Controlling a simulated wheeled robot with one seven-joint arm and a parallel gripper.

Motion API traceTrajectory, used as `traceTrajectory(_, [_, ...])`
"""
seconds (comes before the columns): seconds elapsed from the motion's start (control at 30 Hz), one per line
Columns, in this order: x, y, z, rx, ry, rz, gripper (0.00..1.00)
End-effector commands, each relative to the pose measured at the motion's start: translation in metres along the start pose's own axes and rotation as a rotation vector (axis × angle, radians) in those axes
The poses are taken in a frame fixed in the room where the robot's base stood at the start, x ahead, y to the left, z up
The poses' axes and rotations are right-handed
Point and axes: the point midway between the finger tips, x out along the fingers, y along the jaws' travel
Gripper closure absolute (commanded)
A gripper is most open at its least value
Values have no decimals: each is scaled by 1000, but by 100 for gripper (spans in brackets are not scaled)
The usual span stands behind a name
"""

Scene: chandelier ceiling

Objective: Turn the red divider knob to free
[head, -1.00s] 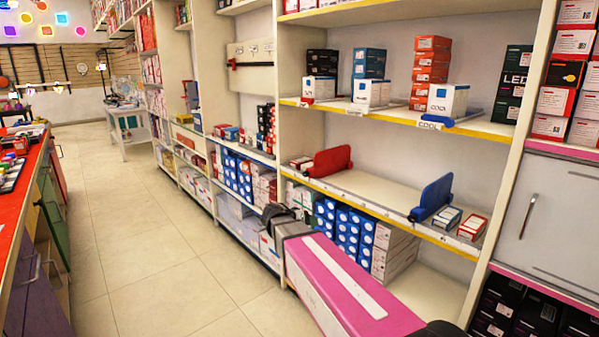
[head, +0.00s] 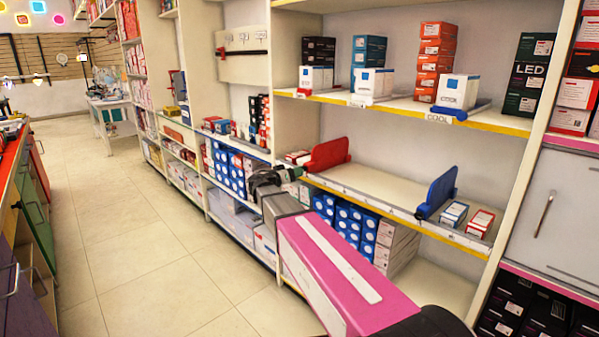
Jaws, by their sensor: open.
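The red divider (head: 329,153) stands upright on the middle shelf, toward its left end. Its front foot meets the yellow-and-white shelf edge. I cannot make out its knob, which my gripper and the small scale seem to hide. My gripper (head: 293,174) is at the end of my pink arm, just left of and below the divider's front end, close to the shelf edge. It is open, and I see nothing held in it. Whether it touches the knob or the shelf edge I cannot tell.
A blue divider (head: 437,193) stands farther right on the same shelf, with small boxes (head: 454,214) beside it. The shelf (head: 385,188) between the dividers is bare. The tiled aisle (head: 130,220) on the left is clear.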

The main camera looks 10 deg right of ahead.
Motion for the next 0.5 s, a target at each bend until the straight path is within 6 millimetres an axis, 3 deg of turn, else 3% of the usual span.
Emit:
traceTrajectory(0.2, [26, -1, 0, 0, 0, 0, 47])
traceTrajectory(0.5, [34, 0, 0, -1, 0, 0, 47])
